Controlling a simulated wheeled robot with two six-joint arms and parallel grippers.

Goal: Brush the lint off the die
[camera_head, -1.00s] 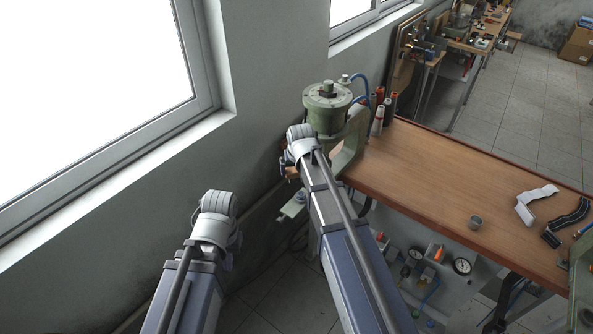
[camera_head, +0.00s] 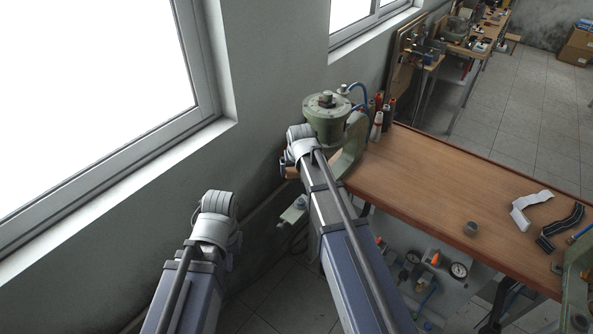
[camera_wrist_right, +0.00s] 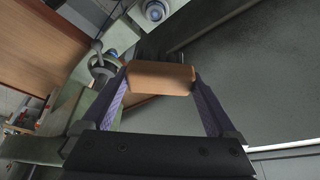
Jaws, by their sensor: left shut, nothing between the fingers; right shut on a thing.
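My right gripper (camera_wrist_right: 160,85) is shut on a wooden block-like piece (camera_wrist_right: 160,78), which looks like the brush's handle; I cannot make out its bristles. In the head view, a bit of this wood (camera_head: 291,172) shows beside my right arm, close to the green press (camera_head: 327,118). In the right wrist view, the press's pale green frame (camera_wrist_right: 58,122) and a round metal part (camera_wrist_right: 103,66) lie beyond the gripper to the left. I cannot clearly pick out the die or any lint. My left gripper is hidden; only its arm shows.
A wooden table (camera_head: 435,185) extends right from the press. A wall and windows stand at the left.

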